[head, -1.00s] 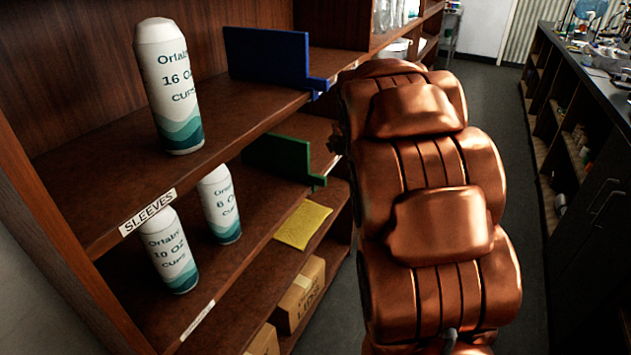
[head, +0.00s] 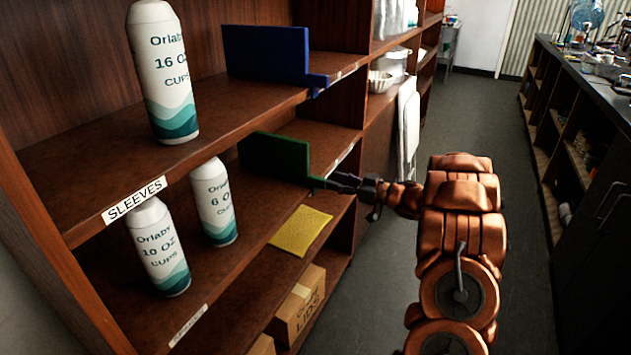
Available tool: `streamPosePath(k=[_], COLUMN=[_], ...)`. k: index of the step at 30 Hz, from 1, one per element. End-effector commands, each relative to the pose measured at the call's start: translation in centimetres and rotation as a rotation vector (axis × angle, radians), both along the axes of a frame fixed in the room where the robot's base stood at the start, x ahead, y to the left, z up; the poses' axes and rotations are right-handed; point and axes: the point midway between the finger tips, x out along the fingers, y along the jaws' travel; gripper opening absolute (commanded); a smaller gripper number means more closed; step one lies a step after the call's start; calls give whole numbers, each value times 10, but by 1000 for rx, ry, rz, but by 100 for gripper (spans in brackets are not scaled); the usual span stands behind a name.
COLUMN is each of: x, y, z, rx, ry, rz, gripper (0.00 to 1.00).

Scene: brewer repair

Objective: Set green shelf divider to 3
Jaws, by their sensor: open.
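The green shelf divider (head: 276,157) stands upright on the middle shelf, with a small tab at its lower front corner by the shelf edge. My gripper (head: 328,182) is open, in front of the shelf, with its fingertips at the divider's tab. I cannot tell whether the fingers touch the tab or straddle it. A blue divider (head: 266,54) stands on the shelf above. No number marks for the divider can be read.
A 16 oz cup sleeve (head: 162,75) stands on the upper shelf. A 10 oz sleeve (head: 158,248) and a 6 oz sleeve (head: 213,203) stand on the middle shelf, with a yellow cloth (head: 301,230) near its edge. The aisle floor (head: 400,270) is clear.

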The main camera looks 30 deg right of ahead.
Motion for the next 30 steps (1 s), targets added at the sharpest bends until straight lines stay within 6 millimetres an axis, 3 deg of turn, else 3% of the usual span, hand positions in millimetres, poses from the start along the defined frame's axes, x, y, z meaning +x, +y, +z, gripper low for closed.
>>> streamPosePath(k=[5,21,30], x=[-5,52,59], y=[5,40,43], z=[-3,-3,-3], rx=[29,28,28], ry=[-14,-16,-14], rz=[38,38,35], gripper=[44,44,44])
